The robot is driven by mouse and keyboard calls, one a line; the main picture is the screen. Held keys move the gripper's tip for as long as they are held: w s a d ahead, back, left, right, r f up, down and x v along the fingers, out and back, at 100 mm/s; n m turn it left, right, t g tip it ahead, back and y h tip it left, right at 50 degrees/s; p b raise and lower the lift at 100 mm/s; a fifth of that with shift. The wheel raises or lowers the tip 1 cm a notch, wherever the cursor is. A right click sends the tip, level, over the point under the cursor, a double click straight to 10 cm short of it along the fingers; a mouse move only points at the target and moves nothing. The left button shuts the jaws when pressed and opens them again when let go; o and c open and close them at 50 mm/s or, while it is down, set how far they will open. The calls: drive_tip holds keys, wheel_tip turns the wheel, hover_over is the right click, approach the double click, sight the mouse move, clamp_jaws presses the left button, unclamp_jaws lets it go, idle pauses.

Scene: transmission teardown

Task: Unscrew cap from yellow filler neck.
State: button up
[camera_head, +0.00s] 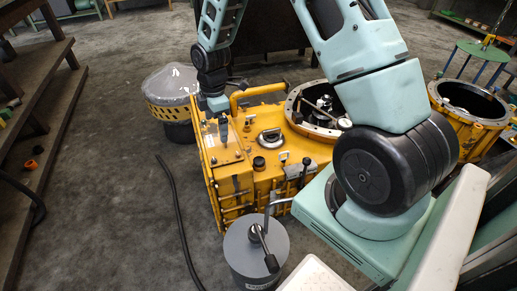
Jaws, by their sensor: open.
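The yellow transmission housing (235,205) stands on the floor in the middle of the picture. A small round black cap (259,163) sits on its top face, and a larger round dark fitting with a light rim (270,138) lies behind it. I cannot tell for sure which of these is the filler neck's cap. My gripper (219,110) is open, pointing down over the housing's left rear corner, to the left of both. A slim grey upright part shows just below it; the fingertips are too small to make out clearly, and contact cannot be told.
A grey drum with a black lever (256,262) stands in front of the housing. A black hose (177,215) lies on the floor to the left. A yellow-banded unit under clear wrap (171,90) stands behind left. Wooden steps (52,130) line the left side.

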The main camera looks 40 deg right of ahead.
drive_tip(key=w+d+f+n+b, duration=0.1)
drive_tip(key=d+f+n+b, duration=0.1)
drive_tip(key=d+f, duration=0.85)
drive_tip(key=n+b, duration=0.2)
hover_over(259, 160)
wheel_tip(259, 160, down, 9)
drive_tip(key=shift+h, duration=0.4)
wheel_tip(259, 160, down, 10)
drive_tip(key=b, duration=0.8)
drive_tip(key=shift+d+f, duration=0.1)
drive_tip(key=shift+f, duration=0.15)
drive_tip(key=c, duration=1.9)
drive_tip(key=shift+r, duration=0.1)
